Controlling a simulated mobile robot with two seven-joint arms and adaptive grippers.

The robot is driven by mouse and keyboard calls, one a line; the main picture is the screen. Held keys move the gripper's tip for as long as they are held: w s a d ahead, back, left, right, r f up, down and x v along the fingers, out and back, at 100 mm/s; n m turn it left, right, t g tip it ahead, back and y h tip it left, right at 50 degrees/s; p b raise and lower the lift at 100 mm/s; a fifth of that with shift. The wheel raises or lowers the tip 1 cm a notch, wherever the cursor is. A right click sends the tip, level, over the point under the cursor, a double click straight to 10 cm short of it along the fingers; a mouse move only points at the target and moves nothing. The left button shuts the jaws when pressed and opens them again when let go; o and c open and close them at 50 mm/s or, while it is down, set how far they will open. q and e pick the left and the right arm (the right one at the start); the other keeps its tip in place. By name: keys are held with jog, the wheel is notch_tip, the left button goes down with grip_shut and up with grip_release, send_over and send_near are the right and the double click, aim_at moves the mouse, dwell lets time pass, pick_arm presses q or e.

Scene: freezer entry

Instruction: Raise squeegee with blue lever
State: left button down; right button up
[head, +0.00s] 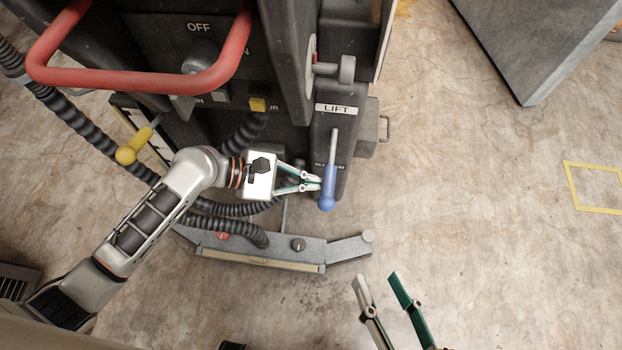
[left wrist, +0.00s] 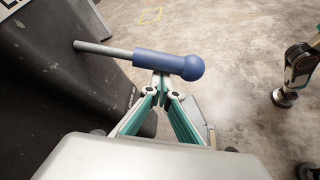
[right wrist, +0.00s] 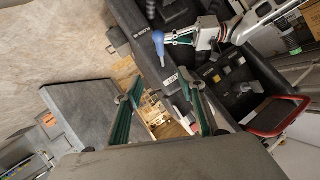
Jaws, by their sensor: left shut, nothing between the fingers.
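The blue lever (head: 328,188) has a blue grip with a ball end on a grey rod and hangs down below the LIFT label on the dark machine. It also shows in the left wrist view (left wrist: 165,63) and the right wrist view (right wrist: 159,46). My left gripper (head: 319,184) is shut and empty, with its fingertips right at the grip; I cannot tell whether they touch it. The grey squeegee (head: 282,250) lies low behind the machine, at or near the floor. My right gripper (head: 374,277) is open and empty, well below and right of the lever.
A red handle bar (head: 140,82) juts out above the machine's panel. A yellow lever (head: 134,146) is at the left, and black ribbed hoses (head: 90,125) run near my left arm. A grey block (head: 540,45) stands at top right.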

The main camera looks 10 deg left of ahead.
jog(key=shift+w+d, duration=0.1)
jog(key=shift+w+d+r+n+h+p, duration=0.5)
jog(key=shift+w+d+r+n+p, duration=0.75)
jog(key=shift+d+n+p, duration=0.6)
pick_arm(q)
jog(key=shift+n+g, duration=0.7)
notch_tip(320, 180, up, 4)
jog(key=shift+s+r+p, duration=0.1)
jog(key=shift+r+p, duration=0.05)
jog(key=shift+p, duration=0.9)
notch_tip(320, 180, up, 4)
jog(key=p, duration=0.5)
send_over(326, 178)
jog(key=s+a, duration=0.2)
jog(key=shift+w+r+g, duration=0.1)
jog(key=shift+w+g, duration=0.1)
jog(key=shift+g, duration=0.1)
pick_arm(e)
jog(key=s+d+f+n+g+h, duration=0.1)
jog(key=s+d+f, duration=0.2)
jog(key=d, duration=0.3)
jog(key=shift+s+d+f+g+h, duration=0.3)
jog(key=shift+f+h, duration=0.1)
jog(key=shift+f, duration=0.6)
pick_arm(q)
jog(key=shift+a, duration=0.15)
